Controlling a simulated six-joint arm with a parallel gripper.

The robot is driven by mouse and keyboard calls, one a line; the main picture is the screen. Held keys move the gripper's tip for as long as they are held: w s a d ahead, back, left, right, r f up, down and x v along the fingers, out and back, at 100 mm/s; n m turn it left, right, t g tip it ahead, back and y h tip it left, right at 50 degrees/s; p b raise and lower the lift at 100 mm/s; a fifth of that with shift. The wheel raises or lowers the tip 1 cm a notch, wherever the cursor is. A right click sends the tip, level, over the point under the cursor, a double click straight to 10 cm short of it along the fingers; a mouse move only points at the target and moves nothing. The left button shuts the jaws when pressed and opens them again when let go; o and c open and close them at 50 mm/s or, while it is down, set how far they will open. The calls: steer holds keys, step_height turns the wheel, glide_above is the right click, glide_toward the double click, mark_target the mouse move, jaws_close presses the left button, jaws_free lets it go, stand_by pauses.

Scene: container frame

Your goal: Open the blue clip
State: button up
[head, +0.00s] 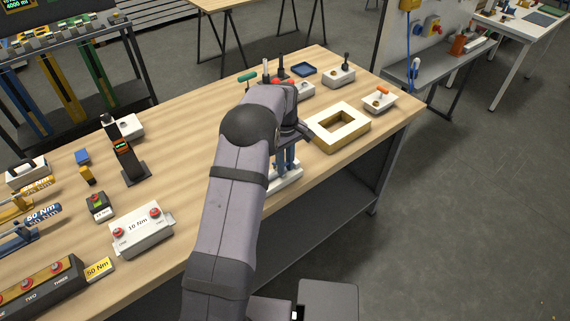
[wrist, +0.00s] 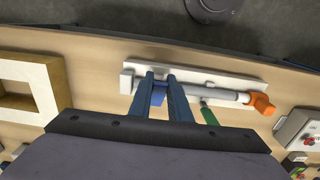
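The blue clip (wrist: 157,94) shows in the wrist view as a small blue piece near the left end of a grey rod (wrist: 220,94) on a white base plate (wrist: 215,76). My gripper (wrist: 158,77) reaches down over the plate, with one dark finger on each side of the clip. The fingers stand a little apart, and I cannot tell whether they touch it. In the head view my gripper (head: 287,163) is at the front edge of the bench, over the white base (head: 288,181), and my arm hides most of the clip's fixture.
In the wrist view the rod has an orange end (wrist: 262,103) and a green part (wrist: 208,115) beside it. A white-topped wooden frame (head: 317,127) stands right of my gripper in the head view.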

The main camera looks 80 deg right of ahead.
jaws_close()
steer(key=shift+w+d+r+g+y+p, duration=0.25)
steer(key=shift+r+g+y+p, duration=0.2)
steer(key=shift+p, duration=0.7)
steer(key=shift+w+d+r+g+y+p, duration=0.25)
steer(key=shift+g+y+p, duration=0.2)
steer(key=shift+p, duration=0.35)
steer(key=o, duration=0.8)
jaws_free()
